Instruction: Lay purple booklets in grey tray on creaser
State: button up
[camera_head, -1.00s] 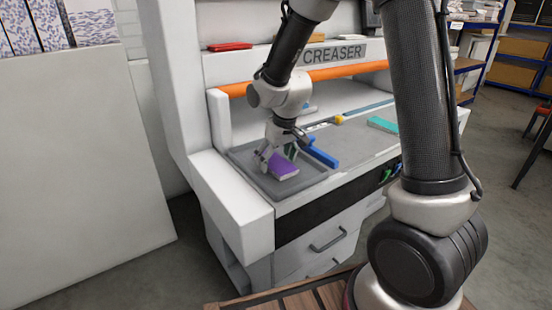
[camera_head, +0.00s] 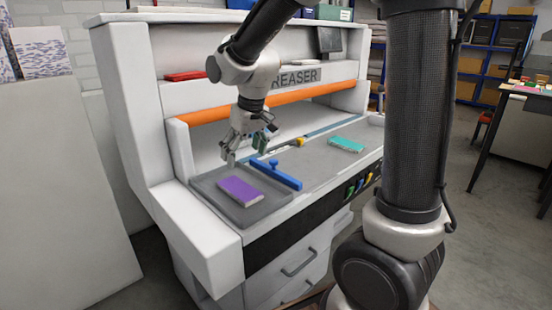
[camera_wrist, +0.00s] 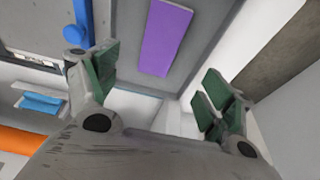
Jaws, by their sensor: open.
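A purple booklet (camera_head: 240,191) lies flat in the grey tray (camera_head: 268,208) at the left end of the creaser (camera_head: 293,78). In the wrist view the purple booklet (camera_wrist: 166,38) lies in the tray, beyond the fingers and apart from them. My gripper (camera_head: 245,152) hangs above the tray's back edge, open and empty. Its green-padded fingers (camera_wrist: 165,90) are spread wide in the wrist view. No other purple booklet can be made out.
A blue bar (camera_head: 277,175) lies along the tray's right side. A teal booklet (camera_head: 346,144) lies farther right on the creaser bed. A red item (camera_head: 186,75) sits on the ledge above the orange roller (camera_head: 215,114). The bed between bar and teal booklet is mostly clear.

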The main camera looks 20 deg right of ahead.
jog(key=s+d+r+m, duration=0.1)
jog(key=s+d+r, duration=0.1)
jog(key=s+d, duration=0.2)
jog(key=s+d+r+m, duration=0.1)
jog(key=s+d, duration=0.4)
jog(key=s, duration=0.6)
jog(key=s+d+r+m+t+h, duration=0.1)
jog(key=s+d+r, duration=0.2)
jog(key=s+d, duration=0.2)
jog(key=s, duration=0.3)
jog(key=shift+s+r+m, duration=0.25)
jog(key=shift+r+m, duration=0.05)
